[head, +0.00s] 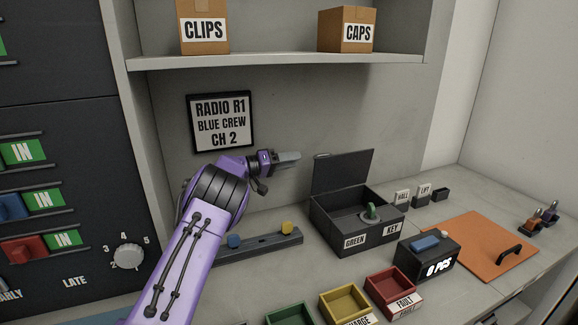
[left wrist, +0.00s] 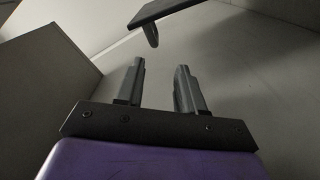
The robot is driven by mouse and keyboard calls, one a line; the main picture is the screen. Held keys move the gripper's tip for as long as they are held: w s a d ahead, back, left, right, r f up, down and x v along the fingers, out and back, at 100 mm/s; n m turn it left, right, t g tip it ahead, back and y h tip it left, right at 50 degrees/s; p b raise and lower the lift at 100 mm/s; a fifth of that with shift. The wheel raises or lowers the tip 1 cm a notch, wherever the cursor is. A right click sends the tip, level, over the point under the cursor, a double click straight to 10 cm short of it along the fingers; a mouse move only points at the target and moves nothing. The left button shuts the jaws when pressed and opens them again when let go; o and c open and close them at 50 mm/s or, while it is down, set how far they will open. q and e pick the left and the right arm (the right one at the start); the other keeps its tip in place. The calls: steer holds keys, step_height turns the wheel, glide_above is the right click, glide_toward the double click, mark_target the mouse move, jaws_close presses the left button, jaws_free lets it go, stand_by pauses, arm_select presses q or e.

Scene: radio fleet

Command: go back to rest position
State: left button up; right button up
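My left gripper (head: 287,158) is on the purple arm that comes in from the lower left in the head view. It is raised above the counter, in front of the back wall and left of the dark box's raised lid. In the left wrist view its two fingers (left wrist: 160,88) stand apart with nothing between them. My right gripper is in neither view.
The open dark box (head: 335,238) labelled GREEN KEY holds a green-topped item (head: 371,212). A rail (head: 262,243), a 0 PCS device (head: 428,258), coloured trays (head: 345,303) and an orange panel (head: 482,245) lie on the counter. A shelf (head: 275,61) with cartons overhangs.

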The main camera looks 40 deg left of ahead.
mark_target(315, 156)
arm_select(q)
steer(key=shift+d, duration=0.1)
steer(key=shift+s, duration=0.1)
stand_by(0.3)
steer(key=p+x, duration=0.3)
steer(key=x, duration=0.8)
steer(key=shift+s+d+r, duration=0.1)
steer(key=shift+s, duration=0.1)
